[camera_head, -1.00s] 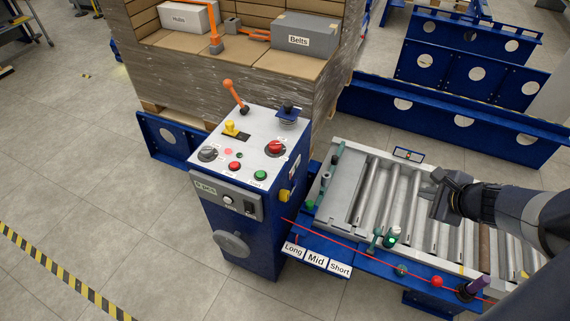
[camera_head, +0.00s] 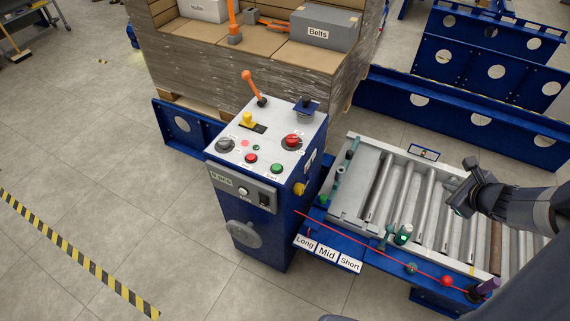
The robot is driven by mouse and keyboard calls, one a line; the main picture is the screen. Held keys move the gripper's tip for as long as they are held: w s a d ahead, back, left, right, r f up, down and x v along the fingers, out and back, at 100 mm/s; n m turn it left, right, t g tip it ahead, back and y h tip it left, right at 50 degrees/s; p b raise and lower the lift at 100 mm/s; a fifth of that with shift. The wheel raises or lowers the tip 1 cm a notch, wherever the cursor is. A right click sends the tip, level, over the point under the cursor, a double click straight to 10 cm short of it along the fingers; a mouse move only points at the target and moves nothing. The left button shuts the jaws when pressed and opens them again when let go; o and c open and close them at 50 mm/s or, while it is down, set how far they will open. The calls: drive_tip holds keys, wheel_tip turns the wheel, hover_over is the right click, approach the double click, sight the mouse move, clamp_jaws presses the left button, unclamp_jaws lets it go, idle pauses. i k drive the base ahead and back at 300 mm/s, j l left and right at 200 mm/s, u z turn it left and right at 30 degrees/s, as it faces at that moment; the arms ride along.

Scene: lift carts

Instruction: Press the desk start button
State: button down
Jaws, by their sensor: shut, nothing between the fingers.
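The control desk (camera_head: 255,185) is a blue cabinet with a light sloped top, left of the roller conveyor. A green button (camera_head: 275,169) sits near the top's front right corner, with a small label that looks like "Start". A red button (camera_head: 251,158) is to its left, and a larger red mushroom button (camera_head: 292,141) is behind it. My gripper (camera_head: 460,196) is over the conveyor rollers, well to the right of the desk and apart from it. It is shut and empty. Nothing covers the green button.
An orange lever (camera_head: 254,88), a yellow switch (camera_head: 247,119) and a black knob (camera_head: 225,145) stand on the desk top. The conveyor (camera_head: 375,190) carries a front rail with Long, Mid and Short labels (camera_head: 327,252). A wrapped pallet load (camera_head: 200,72) stands behind. Floor at left is clear.

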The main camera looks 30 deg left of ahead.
sight(276, 167)
drive_tip(key=j+z, duration=0.1)
drive_tip(key=j, duration=0.35)
drive_tip(key=k+j, duration=0.1)
drive_tip(key=j, duration=0.35)
drive_tip(key=j+z, duration=0.15)
drive_tip(key=j, duration=0.3)
drive_tip(key=k+j+z, duration=0.1)
drive_tip(key=j, duration=0.35)
drive_tip(key=k+j, duration=0.1)
drive_tip(key=j, duration=0.35)
drive_tip(key=j+z, duration=0.15)
drive_tip(key=j, duration=0.25)
drive_tip(key=k+j+z, duration=0.1)
drive_tip(key=j, duration=0.35)
drive_tip(key=k, duration=0.1)
